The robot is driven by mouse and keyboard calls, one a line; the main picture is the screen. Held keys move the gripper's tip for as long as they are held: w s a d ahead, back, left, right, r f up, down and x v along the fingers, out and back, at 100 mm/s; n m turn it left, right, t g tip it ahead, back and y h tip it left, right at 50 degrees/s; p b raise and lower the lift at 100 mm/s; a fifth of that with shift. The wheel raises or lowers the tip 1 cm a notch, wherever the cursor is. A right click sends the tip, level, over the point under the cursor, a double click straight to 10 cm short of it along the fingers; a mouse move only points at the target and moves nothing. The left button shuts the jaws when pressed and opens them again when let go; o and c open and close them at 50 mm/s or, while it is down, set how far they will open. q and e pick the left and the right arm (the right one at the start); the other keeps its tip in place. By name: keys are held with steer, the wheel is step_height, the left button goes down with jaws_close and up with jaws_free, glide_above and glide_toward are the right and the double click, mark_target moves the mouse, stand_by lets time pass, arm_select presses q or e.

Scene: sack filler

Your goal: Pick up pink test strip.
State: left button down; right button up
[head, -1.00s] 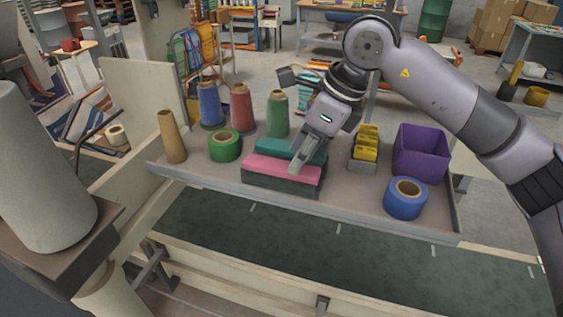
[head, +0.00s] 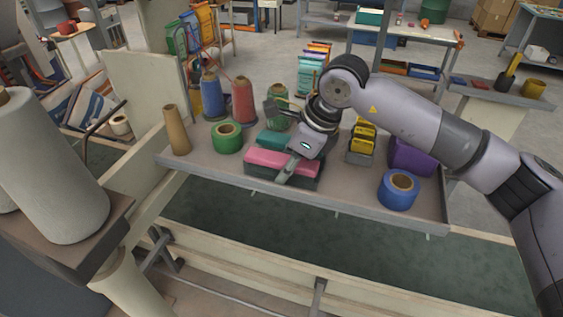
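The pink strip (head: 262,158) shows as a flat pink top on a dark grey block (head: 262,172) near the front edge of the shelf tray. A teal piece (head: 272,138) lies just behind it. My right gripper (head: 284,177) reaches in from the right and points down at the right half of the pink strip, covering part of it. Its fingers are seen nearly edge-on, so I cannot tell whether they are open or touching the strip. My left gripper is not in view.
On the tray (head: 330,198) stand a tan cone (head: 177,131), a green tape roll (head: 227,137), blue (head: 212,98), red (head: 243,100) and green cones, yellow packets (head: 362,135), a purple bin (head: 410,157) and a blue tape roll (head: 398,190). A raised rim runs along the front.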

jaws_close()
steer(key=shift+r, duration=0.1)
